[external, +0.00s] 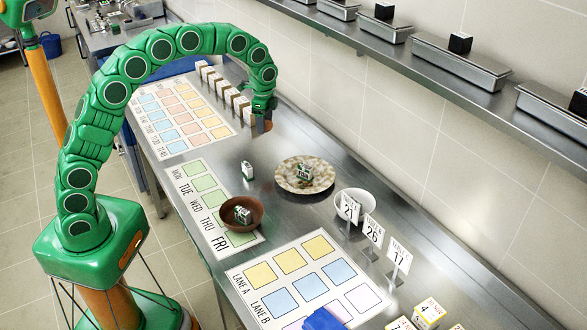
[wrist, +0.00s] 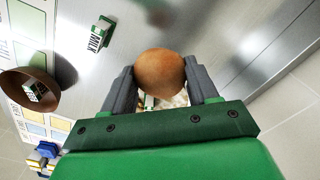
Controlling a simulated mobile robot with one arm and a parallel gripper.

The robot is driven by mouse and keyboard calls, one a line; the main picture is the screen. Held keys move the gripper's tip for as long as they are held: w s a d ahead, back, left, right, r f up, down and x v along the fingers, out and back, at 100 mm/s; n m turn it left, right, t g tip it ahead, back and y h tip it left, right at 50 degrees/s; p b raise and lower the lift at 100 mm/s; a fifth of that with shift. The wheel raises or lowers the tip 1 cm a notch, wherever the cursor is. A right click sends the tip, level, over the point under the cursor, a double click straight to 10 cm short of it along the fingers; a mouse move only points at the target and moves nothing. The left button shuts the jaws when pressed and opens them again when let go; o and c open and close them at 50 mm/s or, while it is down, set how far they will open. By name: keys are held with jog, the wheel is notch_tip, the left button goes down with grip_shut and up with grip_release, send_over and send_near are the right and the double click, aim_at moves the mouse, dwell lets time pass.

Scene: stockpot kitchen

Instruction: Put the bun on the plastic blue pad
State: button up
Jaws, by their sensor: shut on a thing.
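My gripper (wrist: 160,88) is shut on a round brown bun (wrist: 160,74), with one grey finger on each side of it. In the external view my gripper (external: 262,112) is above the far part of the steel counter, and the bun (external: 265,126) shows partly below it. A bright blue item (external: 323,319) lies on the lane sheet at the bottom edge, partly cut off; I cannot tell whether it is a pad. The lane sheet also has printed light blue squares (external: 310,287).
Along the counter are a speckled plate (external: 290,185) with a small carton on it, a milk carton (external: 247,170), a brown bowl (external: 229,222) holding a carton, a white bowl (external: 349,196) and number signs (external: 374,232). Several white boxes (external: 232,95) line the far sheet. A shelf (external: 410,50) runs along the wall.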

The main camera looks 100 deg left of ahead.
jog(key=w+d+r+m, duration=0.1)
jog(key=w+d+m, duration=0.2)
jog(key=w+d, duration=0.5)
jog(key=w+d+m, duration=0.3)
jog(key=w+d, duration=0.1)
jog(key=d, duration=0.8)
jog(key=w+d+r+m, duration=0.1)
jog(key=w+d+m, duration=0.2)
jog(key=w+d, duration=0.45)
jog(key=d+r+m, duration=0.2)
jog(key=d+m, duration=0.6)
jog(key=d, duration=2.6)
send_over(326, 325)
jog(key=s, duration=0.1)
notch_tip(326, 325, down, 8)
jog(key=shift+s+f, duration=0.1)
jog(key=shift+f, duration=0.1)
jog(key=shift+w+f, duration=0.6)
jog(key=shift+f, duration=1.7)
jog(key=shift+f, duration=0.15)
